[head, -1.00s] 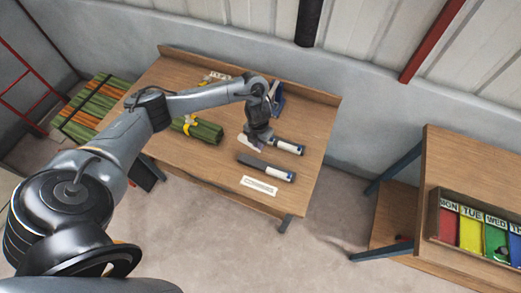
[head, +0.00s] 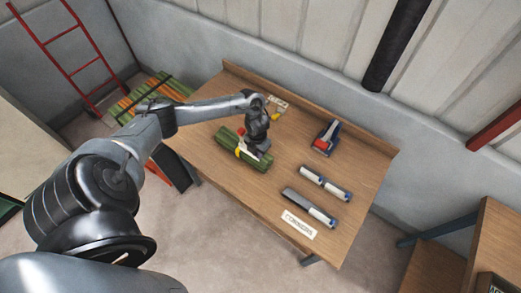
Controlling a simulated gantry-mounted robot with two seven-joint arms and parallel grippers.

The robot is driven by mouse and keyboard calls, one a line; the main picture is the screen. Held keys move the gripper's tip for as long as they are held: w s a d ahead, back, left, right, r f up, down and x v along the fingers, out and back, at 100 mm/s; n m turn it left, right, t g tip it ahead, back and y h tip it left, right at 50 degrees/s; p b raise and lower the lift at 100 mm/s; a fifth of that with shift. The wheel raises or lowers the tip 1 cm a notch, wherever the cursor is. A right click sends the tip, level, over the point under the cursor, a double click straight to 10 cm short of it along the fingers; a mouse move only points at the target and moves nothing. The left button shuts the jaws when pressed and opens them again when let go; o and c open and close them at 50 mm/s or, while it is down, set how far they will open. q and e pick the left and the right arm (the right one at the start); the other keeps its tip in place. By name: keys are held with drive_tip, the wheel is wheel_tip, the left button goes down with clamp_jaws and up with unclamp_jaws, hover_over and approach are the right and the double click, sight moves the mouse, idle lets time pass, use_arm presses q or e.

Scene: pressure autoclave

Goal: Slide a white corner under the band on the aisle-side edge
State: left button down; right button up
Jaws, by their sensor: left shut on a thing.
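A green bundle (head: 232,143) with a yellow band (head: 239,153) around it lies on the wooden table. My left gripper (head: 257,149) points down at the bundle's right part, close to the band. It is shut on a small pale piece, which looks like the white corner (head: 250,157). The gripper partly hides this piece, and I cannot tell whether it touches the bundle or lies under the band. My right gripper is not in view.
The table (head: 290,170) also bears a blue and red tool (head: 326,138), white-and-blue cylinders (head: 325,183), a grey-bladed tool (head: 310,207) and a white label (head: 299,225). A strapped green and orange stack (head: 150,95) stands at the back left.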

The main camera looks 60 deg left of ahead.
use_arm(q)
drive_tip(key=shift+f+b, duration=1.1)
drive_tip(key=shift+f, duration=0.3)
drive_tip(key=shift+s+a+f+b, duration=0.3)
drive_tip(key=shift+a+f+b, duration=0.25)
drive_tip(key=shift+a, duration=0.25)
drive_tip(key=shift+s+a+f+b, duration=0.35)
drive_tip(key=shift+a+b, duration=0.25)
drive_tip(key=shift+a, duration=0.15)
drive_tip(key=shift+s+a+f+b, duration=0.25)
drive_tip(key=shift+a+f+b, duration=0.3)
drive_tip(key=shift+a, duration=0.25)
drive_tip(key=shift+r, duration=0.1)
drive_tip(key=c, duration=1.1)
unclamp_jaws()
